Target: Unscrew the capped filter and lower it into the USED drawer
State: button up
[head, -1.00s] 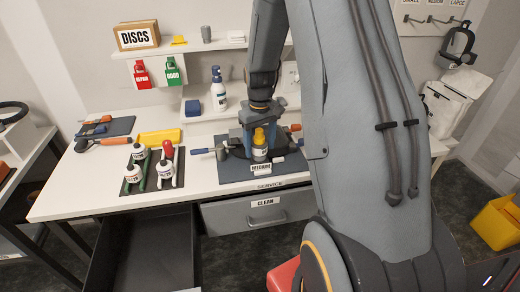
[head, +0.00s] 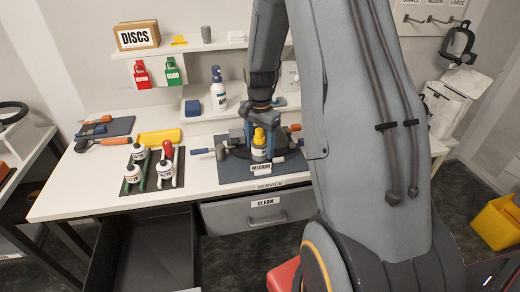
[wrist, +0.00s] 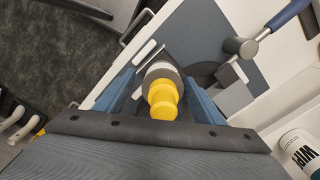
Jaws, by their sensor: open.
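The capped filter (head: 258,154) stands upright on the dark service mat, with a yellow cap and a pale label; a MEDIUM tag (head: 261,168) is in front of it. My gripper (head: 259,142) points down over it with its blue fingers apart, one on each side. In the wrist view the yellow cap (wrist: 163,97) sits between the two open fingers, and I see gaps beside it. An empty, dark drawer (head: 150,245) is pulled out at the lower left; no label shows on it, so I cannot tell if it is USED.
The CLEAN drawer (head: 258,214) is shut under the mat. A hammer-like tool (head: 208,151) lies left of the filter. A wipes bottle (head: 218,90) is behind on the raised shelf.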

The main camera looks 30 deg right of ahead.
jog(key=m, duration=0.4)
jog(key=shift+m, duration=0.4)
jog(key=m, duration=0.5)
jog(key=c, duration=1.2)
jog(key=n, duration=2.7)
jog(key=shift+r, duration=0.1)
